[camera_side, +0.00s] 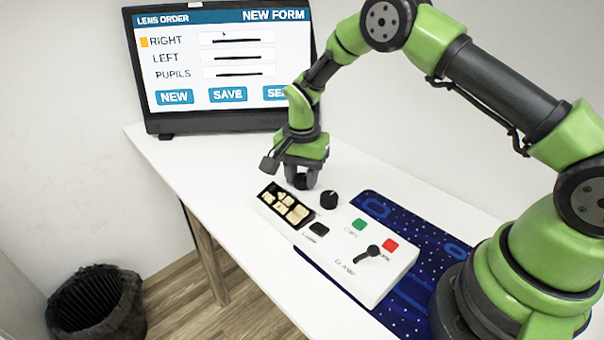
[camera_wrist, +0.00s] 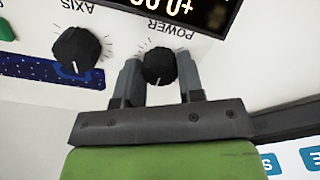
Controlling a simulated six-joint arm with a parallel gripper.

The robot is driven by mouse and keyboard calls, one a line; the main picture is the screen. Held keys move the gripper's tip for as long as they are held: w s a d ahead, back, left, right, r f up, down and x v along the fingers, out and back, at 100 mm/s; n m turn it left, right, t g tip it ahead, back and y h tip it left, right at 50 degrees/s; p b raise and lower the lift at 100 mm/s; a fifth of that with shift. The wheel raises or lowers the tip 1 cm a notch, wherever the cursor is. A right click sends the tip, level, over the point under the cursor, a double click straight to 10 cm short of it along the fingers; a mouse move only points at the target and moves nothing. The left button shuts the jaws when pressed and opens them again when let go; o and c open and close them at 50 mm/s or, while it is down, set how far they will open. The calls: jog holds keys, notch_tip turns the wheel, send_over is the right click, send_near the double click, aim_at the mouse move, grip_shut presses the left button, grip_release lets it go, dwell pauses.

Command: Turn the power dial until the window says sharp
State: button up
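The power dial (camera_wrist: 159,66) is a black round knob with a white pointer line, under the upside-down word POWER in the wrist view. My gripper (camera_wrist: 158,74) has one finger on each side of it. The fingers look apart from the knob, with a narrow gap showing at least on the left. In the side view my gripper (camera_side: 301,184) points down at the far end of the white box (camera_side: 350,283), partly hiding the dial. The window (camera_side: 286,205) is black with pale blocks, too small to read; the wrist view shows only part of its upside-down digits.
The axis dial (camera_side: 328,200) stands close beside my gripper. The box also has a green button (camera_side: 359,224), a red button (camera_side: 390,245), a black button (camera_side: 319,229) and a black lever (camera_side: 368,253). A lens order screen (camera_side: 222,60) stands behind. Table (camera_side: 190,160) left of the box is clear.

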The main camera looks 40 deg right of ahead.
jog(key=shift+c, duration=1.4)
jog(key=shift+n, duration=0.3)
jog(key=n, duration=1.1)
jog(key=shift+n, duration=2.5)
jog(key=shift+d, duration=0.1)
